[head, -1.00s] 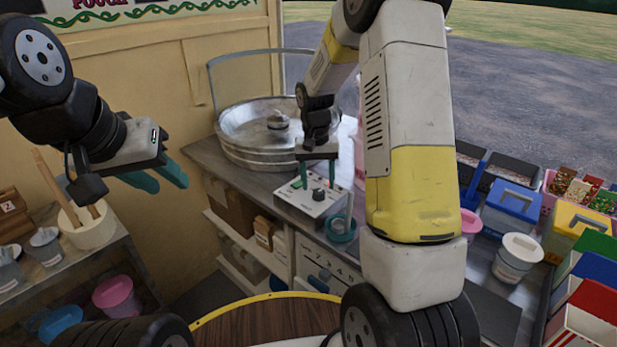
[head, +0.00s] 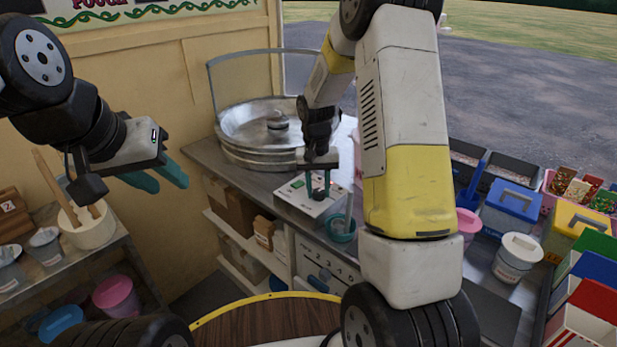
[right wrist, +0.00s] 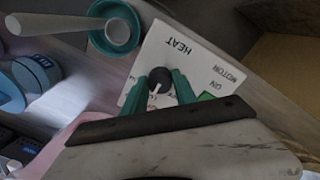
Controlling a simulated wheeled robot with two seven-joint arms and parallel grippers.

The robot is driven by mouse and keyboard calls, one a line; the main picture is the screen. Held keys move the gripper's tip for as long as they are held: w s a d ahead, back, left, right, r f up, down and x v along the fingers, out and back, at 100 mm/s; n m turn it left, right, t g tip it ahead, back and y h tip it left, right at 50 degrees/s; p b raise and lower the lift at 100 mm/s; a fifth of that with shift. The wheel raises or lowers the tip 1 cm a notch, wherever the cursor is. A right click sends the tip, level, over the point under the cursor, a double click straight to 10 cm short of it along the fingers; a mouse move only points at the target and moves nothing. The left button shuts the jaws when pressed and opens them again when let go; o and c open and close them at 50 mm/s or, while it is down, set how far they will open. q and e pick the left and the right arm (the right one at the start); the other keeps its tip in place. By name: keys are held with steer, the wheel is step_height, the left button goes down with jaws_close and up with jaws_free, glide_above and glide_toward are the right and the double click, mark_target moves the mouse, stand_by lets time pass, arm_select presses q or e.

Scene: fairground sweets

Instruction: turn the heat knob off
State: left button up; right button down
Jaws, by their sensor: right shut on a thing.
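The control box (head: 297,200) is a white panel on the metal counter, in front of the round metal floss pan (head: 245,125). The right wrist view shows its face (right wrist: 168,40) with the words HEAT, MOTOR and ON. The dark heat knob (right wrist: 160,78) has a white pointer line and sits beside the HEAT lettering. My right gripper (right wrist: 160,90) has its teal fingers closed on both sides of this knob. In the head view my right gripper (head: 319,188) reaches down over the box and hides the knob. My left gripper (head: 160,178) is empty, fingers apart, at the left.
A teal cup (head: 341,229) with a handle standing in it is close to the box's right side. Tubs and coloured boxes (head: 512,202) fill the right counter. A left shelf holds a cream pot (head: 90,232) with wooden sticks.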

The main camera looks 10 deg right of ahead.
steer(key=n, duration=0.5)
steer(key=shift+d+n, duration=0.1)
steer(key=shift+n, duration=0.3)
steer(key=n, duration=0.5)
steer(key=shift+n+t, duration=0.3)
steer(key=shift+n, duration=0.4)
steer(key=c, duration=1)
jaws_free()
steer(key=shift+r, duration=0.1)
